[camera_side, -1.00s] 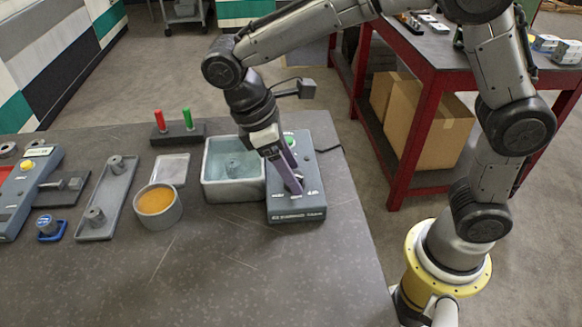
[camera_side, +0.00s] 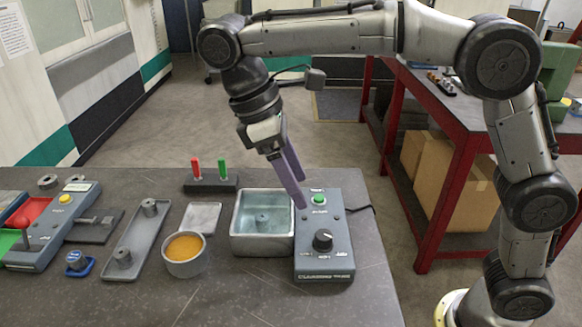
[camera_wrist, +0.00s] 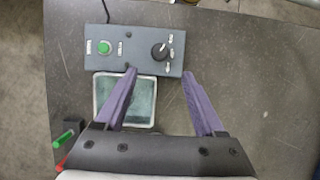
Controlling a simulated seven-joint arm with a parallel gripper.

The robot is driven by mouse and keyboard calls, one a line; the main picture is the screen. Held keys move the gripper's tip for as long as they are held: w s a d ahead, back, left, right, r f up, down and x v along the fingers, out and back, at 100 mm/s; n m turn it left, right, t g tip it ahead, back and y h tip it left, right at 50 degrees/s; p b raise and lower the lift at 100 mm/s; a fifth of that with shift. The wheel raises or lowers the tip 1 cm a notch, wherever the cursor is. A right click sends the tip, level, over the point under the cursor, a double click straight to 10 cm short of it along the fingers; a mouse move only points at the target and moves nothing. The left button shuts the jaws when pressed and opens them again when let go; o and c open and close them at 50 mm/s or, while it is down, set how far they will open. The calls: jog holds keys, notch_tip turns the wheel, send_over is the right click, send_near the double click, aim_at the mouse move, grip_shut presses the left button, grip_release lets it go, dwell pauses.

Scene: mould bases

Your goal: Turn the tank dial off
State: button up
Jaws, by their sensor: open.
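The tank dial is a black knob (camera_side: 322,239) on the front part of a grey control box (camera_side: 338,262). It also shows in the wrist view (camera_wrist: 160,51), with its white pointer mark toward the upper right there. A green button (camera_side: 318,198) sits at the box's back end. The water tank (camera_side: 234,236) is a grey square basin touching or close to the box's left side. My gripper (camera_side: 301,193) has purple fingers, open and empty, above the tank's back right and the box. In the wrist view the fingers (camera_wrist: 159,72) are spread apart, short of the dial.
An orange-filled round cup (camera_side: 197,262) stands left of the tank. A block with red and green pegs (camera_side: 214,186) is behind it. A grey tray with posts (camera_side: 137,240) and a coloured panel box lie further left. The table front is clear.

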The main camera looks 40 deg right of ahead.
jog(key=shift+v, duration=1.05)
jog(key=s+d+r+m+t+y, duration=0.2)
jog(key=s+d+r+m+t, duration=0.3)
jog(key=s+d, duration=0.7)
jog(key=s+d+f+m+t, duration=0.2)
jog(key=f, duration=0.4)
jog(key=s+d+f+m+t+y, duration=0.1)
jog(key=s+d+f+m, duration=0.1)
jog(key=f, duration=0.4)
jog(key=shift+s+d+t, duration=0.4)
jog(key=shift+s+d, duration=0.1)
jog(key=shift+d, duration=0.05)
